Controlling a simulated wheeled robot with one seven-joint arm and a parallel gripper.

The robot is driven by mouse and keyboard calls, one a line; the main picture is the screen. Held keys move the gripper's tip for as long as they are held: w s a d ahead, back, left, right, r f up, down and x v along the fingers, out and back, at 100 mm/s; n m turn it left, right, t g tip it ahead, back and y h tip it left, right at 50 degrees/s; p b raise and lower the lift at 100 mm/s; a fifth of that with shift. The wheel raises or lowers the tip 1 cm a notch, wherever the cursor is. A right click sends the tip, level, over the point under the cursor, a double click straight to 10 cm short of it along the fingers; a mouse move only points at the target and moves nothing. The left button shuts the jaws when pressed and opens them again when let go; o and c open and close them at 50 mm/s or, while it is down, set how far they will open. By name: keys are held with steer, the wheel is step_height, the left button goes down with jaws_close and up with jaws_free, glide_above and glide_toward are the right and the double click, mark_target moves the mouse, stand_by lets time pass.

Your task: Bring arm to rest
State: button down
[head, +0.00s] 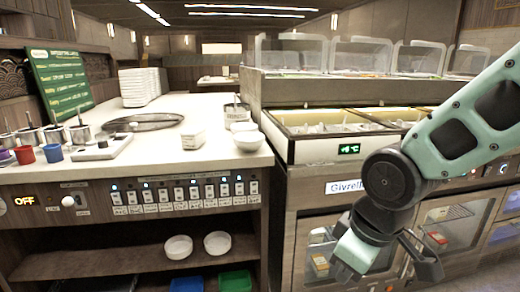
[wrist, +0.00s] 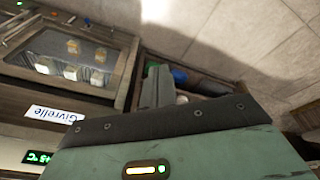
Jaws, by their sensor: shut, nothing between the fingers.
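My arm reaches down from the right in the head view, in front of the chilled counter. Its lower end hangs before the glass-door cabinets, clear of the counter top. My gripper (wrist: 158,90) shows in the wrist view as narrow grey fingers beyond the green hand. The fingers are together, with nothing held between them. In the head view the fingertips are hard to make out.
A pale worktop (head: 150,158) at the left bears white bowls (head: 249,140), a round tray (head: 143,122) and sauce wells (head: 80,134).

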steer(key=s+m+g, duration=0.1)
steer(key=s+g, duration=0.1)
steer(key=s, duration=1)
step_height(320, 180, up, 23)
steer(key=s+p, duration=0.1)
steer(key=p, duration=2.2)
steer(key=shift+a+m+h, duration=0.2)
steer(key=shift+m+h, duration=0.1)
